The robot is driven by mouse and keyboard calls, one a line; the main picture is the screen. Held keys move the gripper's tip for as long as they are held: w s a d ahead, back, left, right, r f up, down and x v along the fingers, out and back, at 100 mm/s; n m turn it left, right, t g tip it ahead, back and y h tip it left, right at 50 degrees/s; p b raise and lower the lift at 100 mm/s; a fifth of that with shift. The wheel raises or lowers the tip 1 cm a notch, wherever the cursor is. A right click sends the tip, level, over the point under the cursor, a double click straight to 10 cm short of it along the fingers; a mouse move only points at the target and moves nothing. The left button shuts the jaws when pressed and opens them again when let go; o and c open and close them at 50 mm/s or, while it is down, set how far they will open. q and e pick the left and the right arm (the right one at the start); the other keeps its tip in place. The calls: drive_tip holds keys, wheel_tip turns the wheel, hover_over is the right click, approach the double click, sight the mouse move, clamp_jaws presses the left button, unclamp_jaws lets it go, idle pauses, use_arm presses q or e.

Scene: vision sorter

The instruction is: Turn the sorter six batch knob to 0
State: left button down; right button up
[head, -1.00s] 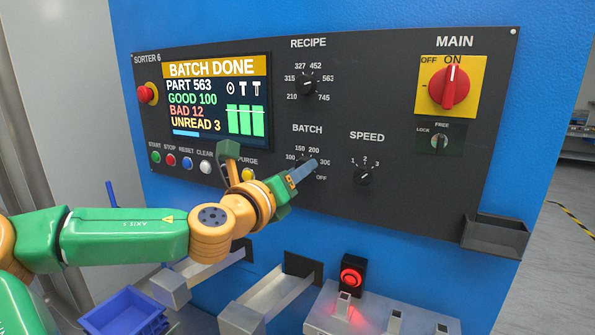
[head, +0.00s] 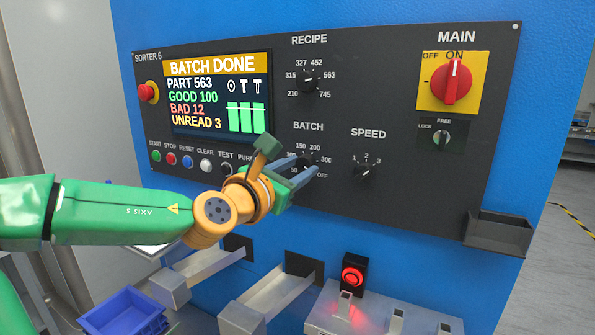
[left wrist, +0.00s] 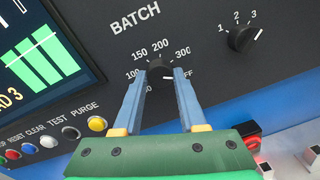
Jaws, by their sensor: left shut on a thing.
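The batch knob (left wrist: 160,72) is a small black knob on the dark panel of sorter 6. In the left wrist view its white mark points to the lower right, towards the OFF label (left wrist: 199,77). The other labels I read around it are 100, 150, 200 and 300, and one by the left finger is partly covered. My left gripper (left wrist: 161,78) has its two blue-grey fingers on either side of the knob and is shut on it. In the head view the knob (head: 306,162) is partly hidden by the fingers of my left gripper (head: 304,172).
The speed knob (head: 364,171) is close on the right and the recipe knob (head: 308,82) above. The purge button (left wrist: 97,123) and test button (left wrist: 71,131) lie left of my gripper. A grey tray (head: 498,236) juts out at the lower right.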

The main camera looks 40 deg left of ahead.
use_arm(q)
drive_tip(key=shift+r+m, duration=0.3)
drive_tip(key=shift+m, duration=0.4)
drive_tip(key=c, duration=0.6)
unclamp_jaws()
drive_tip(key=shift+o, duration=0.7)
drive_tip(key=shift+w+f, duration=0.1)
drive_tip(key=shift+f, duration=0.15)
drive_tip(key=v, duration=0.7)
